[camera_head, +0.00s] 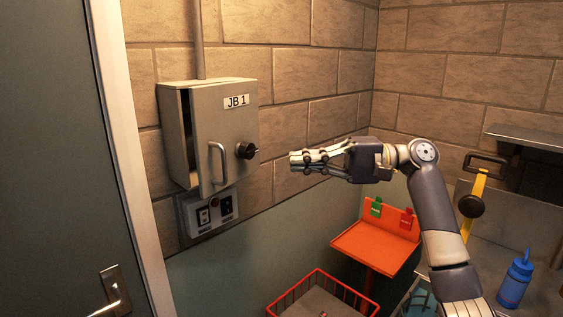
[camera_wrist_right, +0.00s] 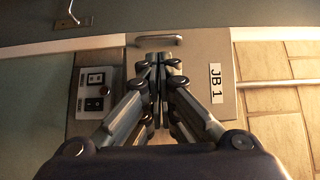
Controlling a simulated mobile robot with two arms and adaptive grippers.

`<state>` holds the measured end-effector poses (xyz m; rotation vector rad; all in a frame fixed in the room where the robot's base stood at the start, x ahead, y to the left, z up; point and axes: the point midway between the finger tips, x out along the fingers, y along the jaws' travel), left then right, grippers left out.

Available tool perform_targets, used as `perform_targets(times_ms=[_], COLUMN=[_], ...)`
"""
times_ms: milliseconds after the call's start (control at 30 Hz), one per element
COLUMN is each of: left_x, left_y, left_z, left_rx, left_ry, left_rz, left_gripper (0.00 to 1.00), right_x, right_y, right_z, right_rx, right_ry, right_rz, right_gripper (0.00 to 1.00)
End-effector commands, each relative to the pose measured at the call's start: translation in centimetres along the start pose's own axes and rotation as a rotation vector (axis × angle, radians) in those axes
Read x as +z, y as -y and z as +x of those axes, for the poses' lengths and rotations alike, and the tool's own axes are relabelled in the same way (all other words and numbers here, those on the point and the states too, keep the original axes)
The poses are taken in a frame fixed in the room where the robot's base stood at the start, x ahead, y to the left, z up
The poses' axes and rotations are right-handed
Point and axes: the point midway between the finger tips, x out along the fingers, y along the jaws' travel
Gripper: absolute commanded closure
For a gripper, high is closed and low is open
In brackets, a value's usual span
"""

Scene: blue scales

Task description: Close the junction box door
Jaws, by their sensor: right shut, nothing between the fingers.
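The junction box (camera_head: 173,140) is a grey metal box on the brick wall, labelled JB 1. Its door (camera_head: 223,125) stands partly open, with a dark gap along its left edge; the hinge looks to be on the right. The door has a bar handle (camera_head: 218,164) and a black knob (camera_head: 246,150). My right gripper (camera_head: 292,160) is shut and empty, to the right of the door and apart from it. In the right wrist view the shut fingertips (camera_wrist_right: 159,58) point toward the door (camera_wrist_right: 205,80), near its handle (camera_wrist_right: 157,40). My left gripper is not in view.
A switch panel (camera_head: 211,211) sits below the box. A grey door with a lever handle (camera_head: 113,291) is at the left. An orange stand (camera_head: 374,248), a red wire basket (camera_head: 323,295) and a blue bottle (camera_head: 515,279) are lower right. The space before the box is clear.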

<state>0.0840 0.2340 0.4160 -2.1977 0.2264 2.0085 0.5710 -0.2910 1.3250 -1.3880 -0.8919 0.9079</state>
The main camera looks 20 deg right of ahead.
Motion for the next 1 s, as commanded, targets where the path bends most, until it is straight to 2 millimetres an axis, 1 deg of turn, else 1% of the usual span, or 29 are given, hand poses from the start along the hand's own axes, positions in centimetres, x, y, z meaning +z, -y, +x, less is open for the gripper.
perform_targets(times_ms=[33,200,400,500,700,1000], left_x=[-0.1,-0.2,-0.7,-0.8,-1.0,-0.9], left_y=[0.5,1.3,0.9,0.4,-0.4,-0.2], left_z=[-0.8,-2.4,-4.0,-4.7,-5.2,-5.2], left_rx=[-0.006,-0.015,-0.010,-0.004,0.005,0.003], left_ry=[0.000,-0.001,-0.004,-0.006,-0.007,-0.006], left_rz=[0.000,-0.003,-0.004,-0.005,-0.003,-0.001], left_gripper=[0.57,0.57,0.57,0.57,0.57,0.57], right_x=[0.1,0.1,0.1,0.0,0.0,-0.1], right_y=[0.3,0.5,0.5,0.3,0.0,-0.1], right_z=[1.1,4.9,8.8,10.3,11.8,12.0], right_rx=[0.001,0.000,0.000,0.001,0.002,0.002], right_ry=[0.004,0.004,0.002,0.001,-0.001,-0.002], right_rz=[0.002,0.003,0.003,0.003,0.002,0.002], right_gripper=[1.00,1.00,1.00,1.00,1.00,1.00])
